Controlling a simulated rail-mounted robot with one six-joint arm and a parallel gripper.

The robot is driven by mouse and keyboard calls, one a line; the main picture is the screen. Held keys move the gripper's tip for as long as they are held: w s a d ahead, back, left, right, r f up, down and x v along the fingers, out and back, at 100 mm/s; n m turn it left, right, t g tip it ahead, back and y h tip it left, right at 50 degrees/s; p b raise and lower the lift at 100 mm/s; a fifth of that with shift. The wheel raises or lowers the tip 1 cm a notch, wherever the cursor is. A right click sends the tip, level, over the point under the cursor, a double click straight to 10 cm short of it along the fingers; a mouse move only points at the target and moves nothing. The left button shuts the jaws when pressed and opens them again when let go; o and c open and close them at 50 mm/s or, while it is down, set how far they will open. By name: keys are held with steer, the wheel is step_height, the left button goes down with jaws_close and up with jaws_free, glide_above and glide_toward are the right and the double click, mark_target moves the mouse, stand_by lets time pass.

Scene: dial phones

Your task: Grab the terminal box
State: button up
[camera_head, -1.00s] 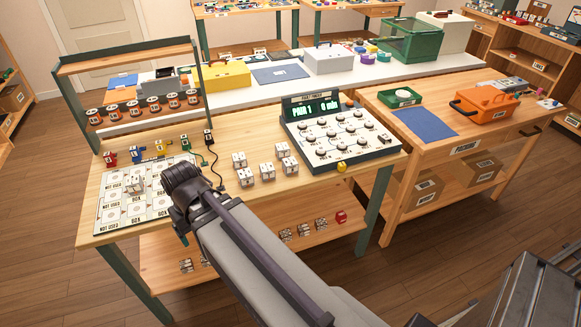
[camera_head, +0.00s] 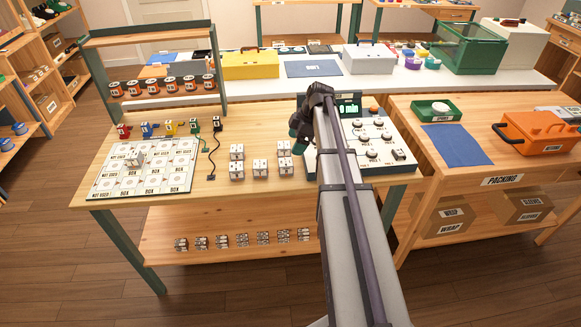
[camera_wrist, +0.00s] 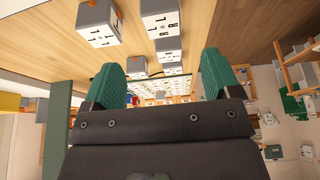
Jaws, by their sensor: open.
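Several small white-and-grey terminal boxes stand in a cluster on the wooden workbench, among them a front-row box (camera_head: 260,168) and a back-row box (camera_head: 237,152). Another similar box (camera_head: 133,158) stands on the printed mat (camera_head: 150,180) at the left. My gripper (camera_head: 299,130) is above the left edge of the dial panel, just right of and behind the cluster. In the wrist view its green fingers (camera_wrist: 163,80) are spread with nothing between them. Boxes there, such as a large near one (camera_wrist: 160,18) and a smaller one (camera_wrist: 137,67), lie beyond and above the fingertips. Which box is meant cannot be told.
The dial panel (camera_head: 366,150) stands under and beside my arm. A rack with orange spools (camera_head: 154,87) stands behind. Bare bench lies in front of the cluster.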

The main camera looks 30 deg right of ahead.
mark_target(287, 162)
steer(key=b+x, duration=0.5)
steer(key=x, duration=0.1)
steer(key=shift+s+d, duration=0.1)
steer(key=shift+r, duration=0.1)
steer(key=b+x, duration=0.5)
steer(key=shift+s+d+f, duration=0.1)
steer(key=shift+s+f, duration=0.15)
steer(key=shift+r, duration=0.25)
steer(key=shift+c, duration=0.3)
steer(key=c, duration=1)
steer(key=shift+p, duration=0.3)
step_height(287, 162, up, 10)
steer(key=p, duration=1)
steer(key=shift+r, duration=0.15)
steer(key=shift+w, duration=0.1)
